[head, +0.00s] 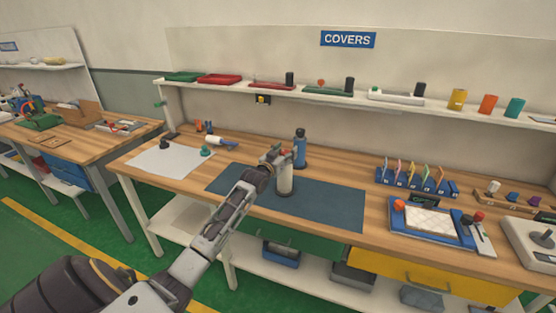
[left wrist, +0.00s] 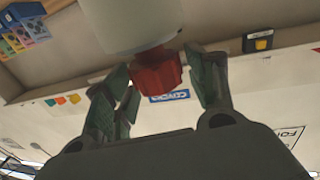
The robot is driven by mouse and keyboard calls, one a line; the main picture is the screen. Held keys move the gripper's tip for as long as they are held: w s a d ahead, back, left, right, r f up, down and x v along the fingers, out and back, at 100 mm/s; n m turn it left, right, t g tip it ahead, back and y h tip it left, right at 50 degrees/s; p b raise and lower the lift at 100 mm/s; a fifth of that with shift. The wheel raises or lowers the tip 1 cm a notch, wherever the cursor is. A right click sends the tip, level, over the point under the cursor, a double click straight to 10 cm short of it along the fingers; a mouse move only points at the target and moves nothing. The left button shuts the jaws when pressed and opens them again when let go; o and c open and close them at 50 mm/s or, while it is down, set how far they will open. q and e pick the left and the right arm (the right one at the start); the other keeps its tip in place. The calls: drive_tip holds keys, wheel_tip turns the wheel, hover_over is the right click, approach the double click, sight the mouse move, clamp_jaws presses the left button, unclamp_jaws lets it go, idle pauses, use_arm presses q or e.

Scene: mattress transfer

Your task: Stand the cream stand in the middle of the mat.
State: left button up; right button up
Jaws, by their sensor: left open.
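The cream stand (head: 285,180) is upright on the dark blue mat (head: 330,205), near the mat's middle. Its dark base seems to rest on the mat. In the left wrist view its cream body (left wrist: 130,22) is at the top, with a red knob (left wrist: 156,76) on its end. My left gripper (head: 277,155) is at the stand's top in the head view. In the left wrist view its fingers (left wrist: 162,92) are open, one on each side of the red knob, with gaps visible. My right gripper is in neither view.
A blue bottle (head: 300,148) stands close behind the stand. A white sheet (head: 168,160) lies at the left of the bench. A blue card rack (head: 415,182) and a blue tray (head: 403,230) are at the right. The mat's right part is bare.

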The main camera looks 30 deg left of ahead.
use_arm(q)
drive_tip(key=s+d, duration=0.1)
drive_tip(key=s, duration=1.1)
drive_tip(key=shift+b, duration=0.45)
idle(0.8)
